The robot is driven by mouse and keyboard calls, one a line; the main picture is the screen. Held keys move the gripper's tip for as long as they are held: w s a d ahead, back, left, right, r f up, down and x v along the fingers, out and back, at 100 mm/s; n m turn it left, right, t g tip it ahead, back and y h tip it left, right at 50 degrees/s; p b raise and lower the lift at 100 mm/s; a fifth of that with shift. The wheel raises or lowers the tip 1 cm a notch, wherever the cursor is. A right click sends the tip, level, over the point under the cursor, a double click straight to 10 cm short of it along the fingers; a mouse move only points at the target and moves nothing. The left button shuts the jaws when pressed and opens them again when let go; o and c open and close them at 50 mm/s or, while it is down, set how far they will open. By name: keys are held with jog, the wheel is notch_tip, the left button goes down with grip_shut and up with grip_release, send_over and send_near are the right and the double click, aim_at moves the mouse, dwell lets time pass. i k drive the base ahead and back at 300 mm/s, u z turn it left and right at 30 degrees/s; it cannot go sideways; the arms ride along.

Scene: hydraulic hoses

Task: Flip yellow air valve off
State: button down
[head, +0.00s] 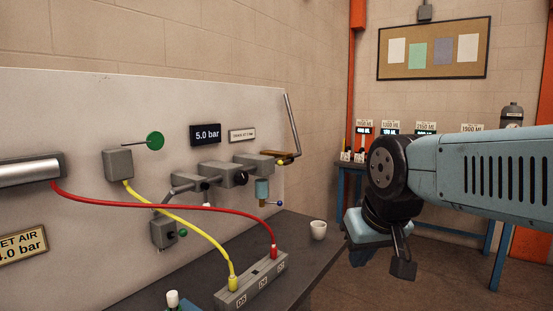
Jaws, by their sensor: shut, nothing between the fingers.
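A small yellow-brass valve body (287,158) sits at the right end of the row of grey air units on the panel. A long grey lever (292,122) runs up from it, nearly upright and leaning slightly left. My arm hides part of the background on the right.
The grey panel (60,110) also carries a 5.0 bar display (205,134) and a green disc (155,140). Yellow (185,223) and red (170,206) hoses run to a socket block (250,281) on the dark bench. A white cup (318,230) stands near the bench's right edge.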

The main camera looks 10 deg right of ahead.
aim_at(280, 164)
jog(key=k, duration=0.45)
jog(key=z, duration=0.5)
jog(key=i, duration=1.5)
jog(key=u, duration=0.25)
